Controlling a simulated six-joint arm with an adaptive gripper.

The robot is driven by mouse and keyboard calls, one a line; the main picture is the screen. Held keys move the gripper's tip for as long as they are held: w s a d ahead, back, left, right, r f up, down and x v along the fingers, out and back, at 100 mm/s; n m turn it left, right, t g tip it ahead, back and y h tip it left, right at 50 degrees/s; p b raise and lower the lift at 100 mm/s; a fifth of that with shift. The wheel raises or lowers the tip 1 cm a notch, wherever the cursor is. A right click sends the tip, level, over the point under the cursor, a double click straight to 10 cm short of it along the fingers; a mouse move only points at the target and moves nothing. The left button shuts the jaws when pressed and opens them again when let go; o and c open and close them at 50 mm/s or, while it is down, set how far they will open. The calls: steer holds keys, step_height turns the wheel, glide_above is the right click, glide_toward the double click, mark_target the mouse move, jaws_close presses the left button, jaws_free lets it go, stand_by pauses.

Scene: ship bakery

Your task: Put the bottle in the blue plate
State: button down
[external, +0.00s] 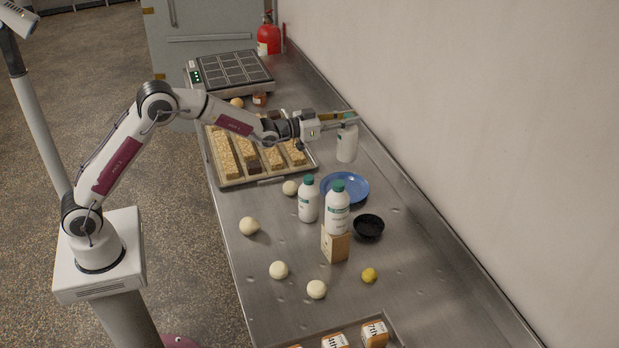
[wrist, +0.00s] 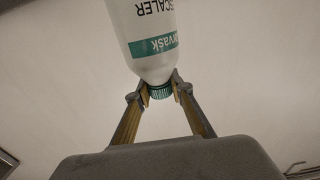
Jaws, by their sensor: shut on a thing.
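My gripper (external: 349,118) is shut on the green cap of a white bottle (external: 347,144), which hangs below the fingers near the wall. The wrist view shows the fingertips (wrist: 160,88) closed around the cap, with the bottle (wrist: 146,35) upside down in that picture. The blue plate (external: 358,188) lies on the steel counter, nearer the camera than the held bottle. Two similar white bottles with green caps, one at left (external: 308,203) and one at right (external: 337,212), stand in front of the plate and hide part of its near side.
A tray (external: 262,179) of bars lies beneath my arm. A black bowl (external: 369,228), a small box (external: 335,245), a lemon (external: 369,275) and several dough balls (external: 249,226) are on the counter (external: 420,265). A scale (external: 231,75) stands at the back.

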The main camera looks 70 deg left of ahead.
mark_target(340, 130)
steer(key=shift+f, duration=1.75)
steer(key=shift+f, duration=3)
steer(key=shift+f, duration=2.05)
steer(key=c, duration=1.8)
jaws_free()
steer(key=shift+f, duration=0.1)
steer(key=shift+r, duration=0.2)
